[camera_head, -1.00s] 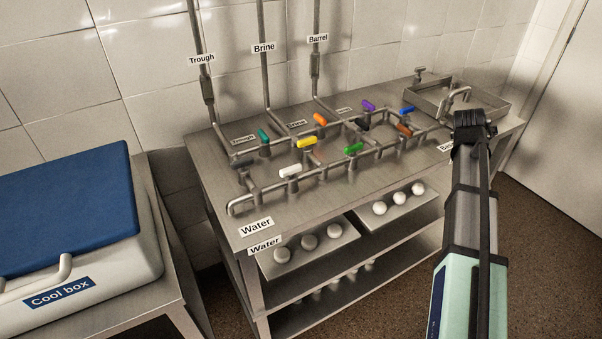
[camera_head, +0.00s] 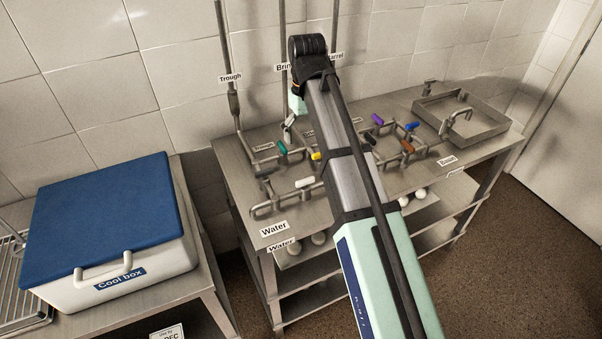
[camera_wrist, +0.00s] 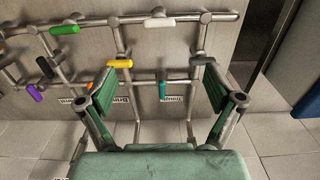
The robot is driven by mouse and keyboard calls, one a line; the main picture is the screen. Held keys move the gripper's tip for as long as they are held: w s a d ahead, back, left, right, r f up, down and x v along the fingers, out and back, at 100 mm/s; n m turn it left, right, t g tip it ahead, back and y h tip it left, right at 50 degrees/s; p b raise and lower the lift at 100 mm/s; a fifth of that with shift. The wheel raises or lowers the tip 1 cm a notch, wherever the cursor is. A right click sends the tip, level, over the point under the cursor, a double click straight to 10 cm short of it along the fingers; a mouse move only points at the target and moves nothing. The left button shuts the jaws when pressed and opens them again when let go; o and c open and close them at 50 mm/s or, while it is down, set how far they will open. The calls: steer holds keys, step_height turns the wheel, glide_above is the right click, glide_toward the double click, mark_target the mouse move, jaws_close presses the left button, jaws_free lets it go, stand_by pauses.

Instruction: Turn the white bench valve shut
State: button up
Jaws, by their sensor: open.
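The white valve handle (camera_head: 305,182) sits on the front pipe of the steel bench, near its left end, behind the Water label. It also shows in the wrist view (camera_wrist: 160,22) at top centre, lying along the pipe. My gripper (camera_wrist: 162,68) is open and empty in the wrist view, its two green-padded fingers spread wide. The white handle is beyond the fingertips and between them sideways, apart from both. In the head view my arm hides part of the bench and most of the gripper.
Near the fingers are a yellow handle (camera_wrist: 119,62), a teal handle (camera_wrist: 162,88) and a dark grey handle (camera_wrist: 203,61). A green handle (camera_wrist: 64,30) lies to the left. A sink tray (camera_head: 470,118) is at the bench's right; a cool box (camera_head: 110,235) stands left.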

mark_target(305, 179)
step_height(305, 179, down, 17)
steer(key=p, duration=0.3)
steer(key=shift+r+p, duration=0.2)
steer(key=shift+p, duration=0.2)
steer(key=c, duration=1.1)
